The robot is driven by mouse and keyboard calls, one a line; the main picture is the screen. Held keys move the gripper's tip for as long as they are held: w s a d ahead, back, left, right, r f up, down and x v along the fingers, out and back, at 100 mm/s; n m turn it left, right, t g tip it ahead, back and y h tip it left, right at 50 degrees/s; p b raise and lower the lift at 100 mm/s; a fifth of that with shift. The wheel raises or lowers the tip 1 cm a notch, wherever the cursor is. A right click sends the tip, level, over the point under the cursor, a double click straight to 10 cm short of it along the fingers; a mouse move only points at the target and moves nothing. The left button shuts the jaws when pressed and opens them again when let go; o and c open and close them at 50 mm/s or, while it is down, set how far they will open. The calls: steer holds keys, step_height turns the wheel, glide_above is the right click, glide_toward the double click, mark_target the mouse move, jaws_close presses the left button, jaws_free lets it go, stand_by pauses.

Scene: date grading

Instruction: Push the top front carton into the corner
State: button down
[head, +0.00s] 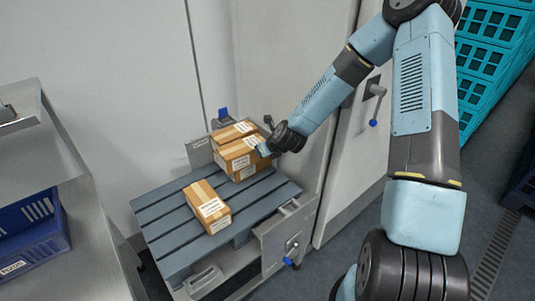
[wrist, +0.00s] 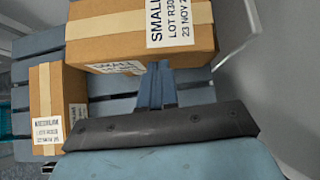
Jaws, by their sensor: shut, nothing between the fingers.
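The front carton of the back group (head: 238,150) is brown with tape and white labels. It stands against a second carton (head: 229,133) behind it, near the wall. In the wrist view the labelled carton (wrist: 110,30) reads "SMALL" and fills the top. My gripper (head: 264,151) is at the right side of the front carton. In the wrist view its fingers (wrist: 157,72) are shut and empty, with the tips at the carton's near edge. I cannot tell whether they touch. What lies under the front carton is partly hidden.
A low metal plate (head: 199,153) stands at the back. A blue crate (head: 35,232) is at left.

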steer(key=shift+w+a, duration=0.2)
steer(key=shift+w, duration=0.1)
steer(key=shift+w+a, duration=0.55)
steer(key=shift+w, duration=0.2)
steer(key=s+d+f+v, duration=0.1)
steer(key=f+v, duration=0.1)
steer(key=v, duration=1)
steer(key=shift+s+d+r, duration=0.25)
steer(key=shift+s+d, duration=0.05)
steer(key=shift+s, duration=0.3)
